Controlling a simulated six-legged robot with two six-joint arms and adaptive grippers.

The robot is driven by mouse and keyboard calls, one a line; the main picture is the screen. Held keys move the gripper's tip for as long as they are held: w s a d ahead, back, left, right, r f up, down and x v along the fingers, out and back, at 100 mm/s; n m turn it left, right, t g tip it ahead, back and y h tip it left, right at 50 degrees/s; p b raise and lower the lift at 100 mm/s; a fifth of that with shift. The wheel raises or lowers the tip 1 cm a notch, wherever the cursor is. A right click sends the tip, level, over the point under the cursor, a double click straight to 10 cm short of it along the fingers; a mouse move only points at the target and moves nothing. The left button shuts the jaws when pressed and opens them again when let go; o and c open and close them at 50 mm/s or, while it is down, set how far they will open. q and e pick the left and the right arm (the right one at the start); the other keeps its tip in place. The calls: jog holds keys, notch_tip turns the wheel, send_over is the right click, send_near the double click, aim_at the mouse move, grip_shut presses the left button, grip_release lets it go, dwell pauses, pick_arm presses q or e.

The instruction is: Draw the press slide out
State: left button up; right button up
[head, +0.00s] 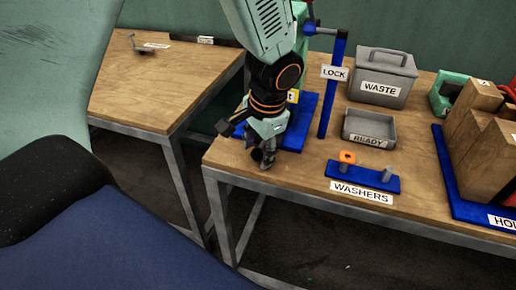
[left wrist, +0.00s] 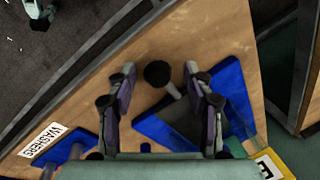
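The press has a blue base (head: 301,137), mostly hidden behind my left arm in the head view. In the left wrist view, a dark round knob (left wrist: 157,73) on a short grey rod sticks out from the blue base (left wrist: 160,131). I take it for the slide's handle. My left gripper (head: 262,152) is low over the front left part of the table. In the left wrist view, its open fingers (left wrist: 160,76) stand on either side of the knob, with a visible gap to each.
A blue post with a LOCK sign (head: 335,73) stands right of my arm. Beyond are a grey WASTE bin (head: 383,77), a READY tray (head: 369,127) and a blue WASHERS stand (head: 362,176). Brown blocks (head: 480,140) stand at the right. Another table (head: 150,90) is at left.

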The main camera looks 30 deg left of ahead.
pick_arm(q)
jog(key=shift+s+d+r, duration=0.1)
jog(key=shift+d+r, duration=0.05)
jog(key=shift+d, duration=0.1)
jog(key=c, duration=0.6)
jog(key=shift+a, duration=0.1)
grip_shut()
